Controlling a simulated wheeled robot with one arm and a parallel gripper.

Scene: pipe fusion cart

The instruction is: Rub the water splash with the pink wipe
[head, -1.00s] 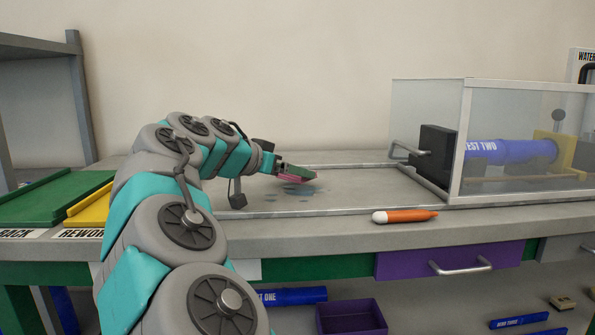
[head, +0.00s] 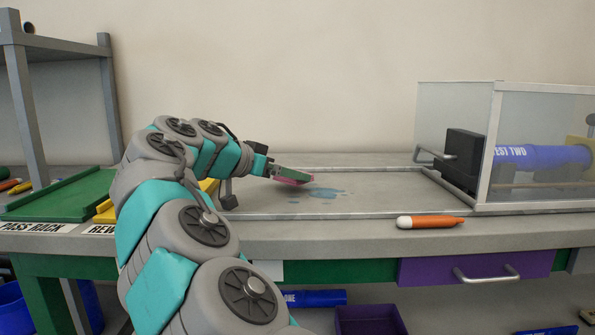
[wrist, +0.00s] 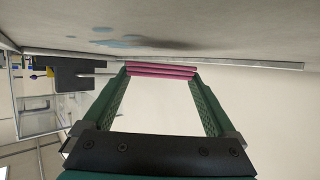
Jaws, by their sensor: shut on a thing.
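The pink wipe (wrist: 160,72) is a folded pad held between the two fingertips of my gripper (wrist: 162,78). In the head view my gripper (head: 292,177) is shut on the wipe (head: 294,182) just above the worktop, at the left end of the splash. The water splash (head: 322,193) is a bluish patch with small drops on the grey worktop. It also shows in the wrist view (wrist: 118,41), partly under a dark shadow. A small gap seems to lie between wipe and surface; contact is hard to tell.
A clear-walled box (head: 540,130) with a black block and blue pipe stands to the right. An orange marker (head: 430,222) lies on the front edge. A green tray (head: 62,195) is at left. A low metal rail (head: 350,212) borders the splash area.

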